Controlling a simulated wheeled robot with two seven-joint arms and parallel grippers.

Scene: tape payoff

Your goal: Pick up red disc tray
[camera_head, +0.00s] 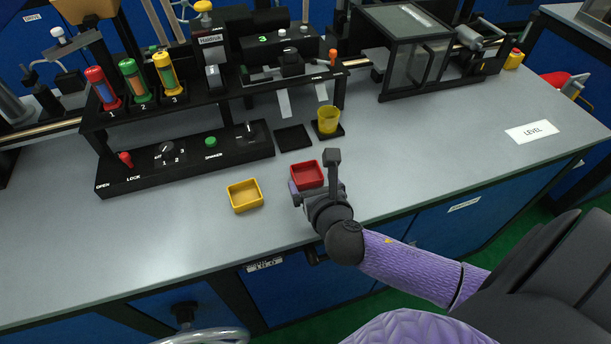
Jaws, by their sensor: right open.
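The red disc tray (306,174) is a small open square tray on the grey bench top, near its front edge. My right gripper (313,172) is at the tray's right side, with one finger raised on the right and one low on the left. The jaws are open, and the gripper and wrist cover part of the tray's right and front side. I cannot tell whether a finger touches it. The tray looks empty. My left gripper is not in view.
A yellow tray (245,195) sits just left of the red one. Behind are a flat black pad (293,138), a yellow cup (328,120) on a black base, and a black control panel (186,157).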

